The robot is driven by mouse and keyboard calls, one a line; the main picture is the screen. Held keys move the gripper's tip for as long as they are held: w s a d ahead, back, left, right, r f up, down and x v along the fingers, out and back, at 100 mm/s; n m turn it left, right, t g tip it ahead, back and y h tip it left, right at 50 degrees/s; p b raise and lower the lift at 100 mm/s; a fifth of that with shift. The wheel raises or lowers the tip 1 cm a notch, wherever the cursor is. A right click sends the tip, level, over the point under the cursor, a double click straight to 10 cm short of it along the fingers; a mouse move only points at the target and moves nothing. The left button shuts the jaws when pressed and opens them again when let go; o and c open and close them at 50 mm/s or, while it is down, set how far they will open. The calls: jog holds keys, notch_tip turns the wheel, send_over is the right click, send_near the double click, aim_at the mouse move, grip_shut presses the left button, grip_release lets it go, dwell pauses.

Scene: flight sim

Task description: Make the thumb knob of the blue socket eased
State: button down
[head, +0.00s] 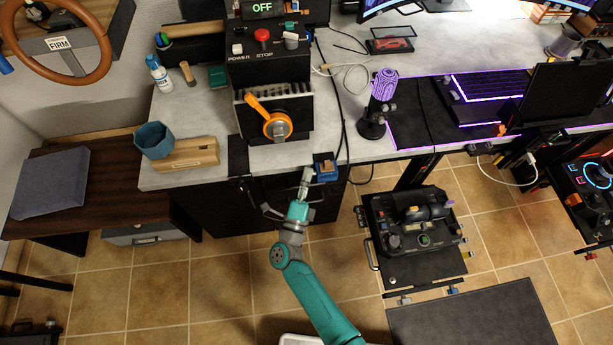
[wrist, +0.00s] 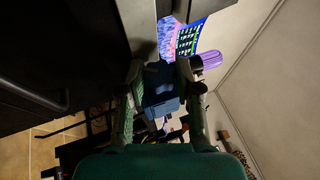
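The blue socket (head: 327,174) is a small blue block at the front edge of the grey desk, with an orange-brown patch on top. In the wrist view the blue socket (wrist: 160,92) lies between the two fingers of my gripper (wrist: 158,72). The fingers are spread wide, one on each side of it; I cannot tell whether either touches it. In the head view my gripper (head: 306,180) is just left of the socket, below the desk edge. I cannot make out the thumb knob clearly; fingers and shadow may hide it.
A black control box (head: 268,75) with an orange lever stands on the desk (head: 205,108) behind the socket. A purple microphone (head: 381,95) stands to the right, with a dark cable nearby. A black control panel (head: 416,230) sits low at right. Tiled floor is open at lower left.

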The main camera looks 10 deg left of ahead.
jog(key=shift+r+n+g+y, duration=0.2)
jog(key=shift+n+g, duration=0.3)
jog(key=shift+g, duration=0.55)
jog(key=shift+r+n+g+y, duration=0.1)
jog(key=shift+n+g+y, duration=0.3)
jog(key=shift+g, duration=0.65)
jog(key=c, duration=0.8)
grip_release()
jog(key=shift+f, duration=0.1)
jog(key=s, duration=0.4)
jog(key=s+a, duration=0.1)
jog(key=s, duration=0.3)
jog(key=s+r, duration=0.1)
jog(key=s, duration=0.3)
jog(key=shift+a, duration=0.15)
jog(key=shift+w, duration=0.1)
